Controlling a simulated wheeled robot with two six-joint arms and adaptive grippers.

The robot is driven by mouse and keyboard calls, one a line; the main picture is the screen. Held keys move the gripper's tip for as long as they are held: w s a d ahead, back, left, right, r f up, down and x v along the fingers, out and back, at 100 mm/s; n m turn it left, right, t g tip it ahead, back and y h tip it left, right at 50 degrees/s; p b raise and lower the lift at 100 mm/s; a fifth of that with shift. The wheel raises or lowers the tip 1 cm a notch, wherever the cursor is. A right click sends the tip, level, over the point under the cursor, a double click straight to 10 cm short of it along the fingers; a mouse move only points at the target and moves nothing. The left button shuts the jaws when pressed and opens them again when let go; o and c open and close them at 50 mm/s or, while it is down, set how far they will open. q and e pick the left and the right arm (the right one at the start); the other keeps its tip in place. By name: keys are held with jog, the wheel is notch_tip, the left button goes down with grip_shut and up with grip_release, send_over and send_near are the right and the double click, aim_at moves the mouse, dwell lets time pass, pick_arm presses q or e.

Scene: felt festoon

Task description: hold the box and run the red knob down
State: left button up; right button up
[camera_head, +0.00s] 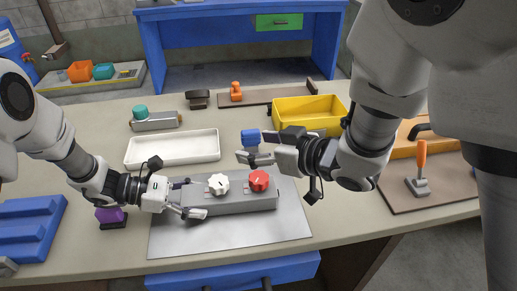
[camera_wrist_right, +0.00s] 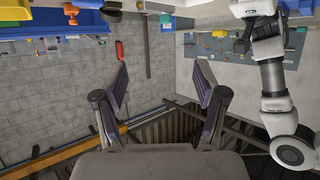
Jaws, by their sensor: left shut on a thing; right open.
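The grey box (camera_head: 232,202) lies on a grey mat on the workbench, with a white knob (camera_head: 218,184) and a red knob (camera_head: 259,181) on top. My left gripper (camera_head: 192,205) is shut on the left end of the box. My right gripper (camera_head: 256,148) is open and empty, behind and above the red knob and apart from it. In the right wrist view my right gripper (camera_wrist_right: 164,95) shows its two fingers spread with nothing between them; the box and red knob do not show there.
A white tray (camera_head: 173,162) lies behind the box. A yellow bin (camera_head: 312,104) stands behind my right gripper. A blue thing (camera_head: 250,136) is close to my right fingertips. A blue tray (camera_head: 28,243) is at far left. The grey mat (camera_head: 270,240) is bare in front of the box.

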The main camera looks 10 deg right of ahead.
jog(key=shift+d+f, duration=0.15)
jog(key=shift+f, duration=0.1)
jog(key=w+d+f+m+g+h, duration=0.1)
jog(key=w+d+f+m+h, duration=0.1)
jog(key=d+m+h, duration=0.3)
jog(key=w+d+f+m+g+h, duration=0.2)
jog(key=d+f+h, duration=0.1)
jog(key=d+h, duration=0.3)
jog(key=m+g+y, duration=0.7)
jog(key=m+g, duration=0.3)
jog(key=g, duration=0.3)
send_near(260, 176)
notch_tip(260, 176, up, 4)
jog(key=s, duration=0.2)
jog(key=w+d+f+y, duration=0.2)
jog(key=w+f, duration=0.1)
jog(key=f, duration=0.1)
jog(key=shift+m, duration=0.3)
jog(key=x, duration=1.1)
jog(key=shift+s+a+f, duration=0.15)
jog(key=shift+s, duration=0.3)
